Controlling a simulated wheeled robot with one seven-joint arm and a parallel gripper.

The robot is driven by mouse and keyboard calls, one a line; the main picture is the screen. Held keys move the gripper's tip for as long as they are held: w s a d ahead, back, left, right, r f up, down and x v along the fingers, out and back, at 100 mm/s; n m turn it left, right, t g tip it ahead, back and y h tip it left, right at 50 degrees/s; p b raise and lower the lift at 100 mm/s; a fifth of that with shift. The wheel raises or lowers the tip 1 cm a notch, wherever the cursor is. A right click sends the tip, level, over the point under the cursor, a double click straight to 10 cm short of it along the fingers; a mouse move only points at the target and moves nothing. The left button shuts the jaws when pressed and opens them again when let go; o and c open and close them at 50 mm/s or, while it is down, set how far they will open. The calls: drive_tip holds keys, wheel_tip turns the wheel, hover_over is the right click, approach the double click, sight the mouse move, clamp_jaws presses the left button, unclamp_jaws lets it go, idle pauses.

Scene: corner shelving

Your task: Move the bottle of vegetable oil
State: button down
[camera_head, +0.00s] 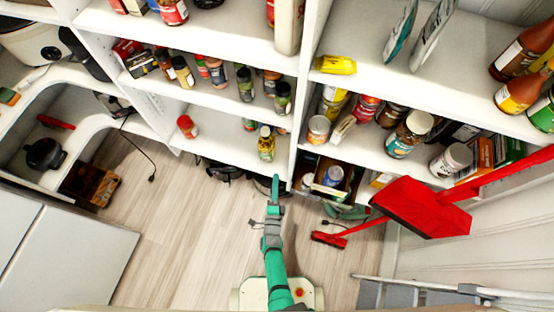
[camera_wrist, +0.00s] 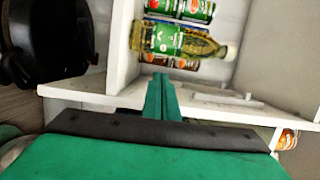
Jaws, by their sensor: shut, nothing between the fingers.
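The bottle of vegetable oil (camera_head: 266,144), yellow with a green label, stands on a low white shelf in the head view, near the upright divider. In the wrist view the bottle (camera_wrist: 178,41) shows sideways, its pale cap to the right. My gripper (camera_head: 275,180) is in front of the shelf, a little below and to the right of the bottle in the head view. In the wrist view my gripper's green fingers (camera_wrist: 160,92) are together and empty. The bottle appears beyond the fingertips, apart from them.
Cans (camera_wrist: 196,10) lie close beside the bottle in the wrist view. A white shelf board (camera_wrist: 90,97) and divider (camera_head: 301,90) are near the gripper. A red broom or dustpan (camera_head: 425,208) leans at right. Wooden floor (camera_head: 180,220) is open at left.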

drive_tip(key=w, duration=1)
drive_tip(key=shift+w+d+f, duration=0.1)
drive_tip(key=shift+w+d, duration=0.05)
drive_tip(key=shift+d, duration=0.1)
